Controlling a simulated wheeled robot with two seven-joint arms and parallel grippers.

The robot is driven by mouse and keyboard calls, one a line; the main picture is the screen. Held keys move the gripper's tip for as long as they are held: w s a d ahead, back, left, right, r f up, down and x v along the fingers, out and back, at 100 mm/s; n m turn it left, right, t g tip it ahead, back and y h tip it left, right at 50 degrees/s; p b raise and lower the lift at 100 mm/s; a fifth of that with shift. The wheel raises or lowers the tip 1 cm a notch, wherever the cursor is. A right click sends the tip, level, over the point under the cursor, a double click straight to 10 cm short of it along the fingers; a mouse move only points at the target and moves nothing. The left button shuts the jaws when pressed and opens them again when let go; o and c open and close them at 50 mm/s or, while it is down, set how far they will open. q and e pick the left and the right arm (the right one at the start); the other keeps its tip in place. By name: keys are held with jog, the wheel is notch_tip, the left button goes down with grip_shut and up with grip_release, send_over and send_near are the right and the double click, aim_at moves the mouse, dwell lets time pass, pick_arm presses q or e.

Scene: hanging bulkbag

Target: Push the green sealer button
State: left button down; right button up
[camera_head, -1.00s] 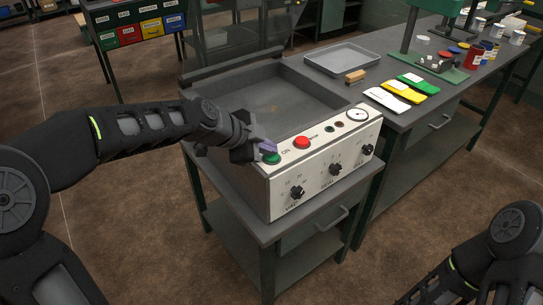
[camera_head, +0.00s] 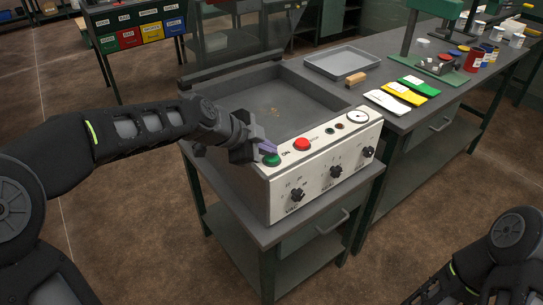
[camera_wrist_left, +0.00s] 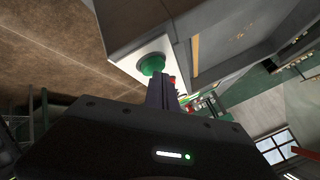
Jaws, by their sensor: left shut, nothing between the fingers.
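The green button (camera_head: 271,159) sits on the top left corner of the sealer's white control panel (camera_head: 318,169), next to the "ON" label. My left gripper (camera_head: 267,147) is shut and empty, its purple-grey fingertips just above and beside the green button. In the left wrist view the green button (camera_wrist_left: 151,64) shows just past the shut fingertips (camera_wrist_left: 163,82); I cannot tell whether they touch it. A red button (camera_head: 302,144) lies to the right of the green one. My right arm shows at the lower right, but its gripper is out of view.
The panel also carries black knobs (camera_head: 335,172) and a round gauge (camera_head: 357,116). Behind it is the sealer's open grey chamber (camera_head: 270,100). A side bench holds a grey tray (camera_head: 343,62), a wooden block (camera_head: 356,79) and white, yellow and green packets (camera_head: 403,94).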

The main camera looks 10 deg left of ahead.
aim_at(268, 159)
pick_arm(q)
jog(key=shift+r, duration=0.15)
jog(key=shift+r+p, duration=1.25)
jog(key=shift+r, duration=1.7)
